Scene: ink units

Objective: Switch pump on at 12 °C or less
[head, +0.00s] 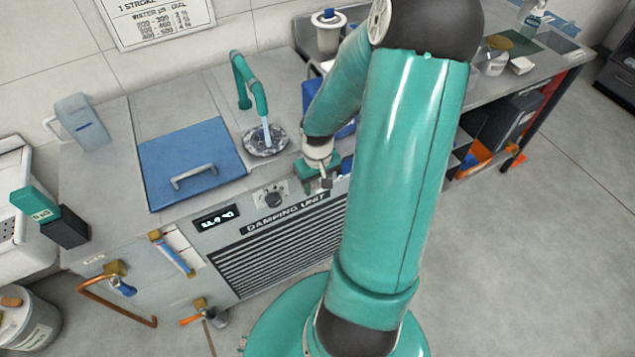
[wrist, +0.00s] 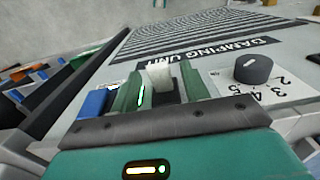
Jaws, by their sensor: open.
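The damping unit's front (head: 285,240) has a small lit display (head: 215,219); its digits are too small to read surely. A dark round knob (head: 272,197) sits right of the display; in the wrist view the knob (wrist: 254,68) has a numbered scale beside it. My gripper (head: 323,181) is at the front panel's upper edge, right of the knob. In the wrist view its green fingers (wrist: 163,84) are open, with a pale switch-like piece (wrist: 160,73) on a dark base between them. Whether the fingers touch it I cannot tell.
A blue lid (head: 192,150) with a handle lies on the top, beside a teal tap (head: 250,85) running water into a drain (head: 265,141). Valves (head: 115,268) and a copper pipe stick out at the front left. The floor (head: 530,230) at right is clear.

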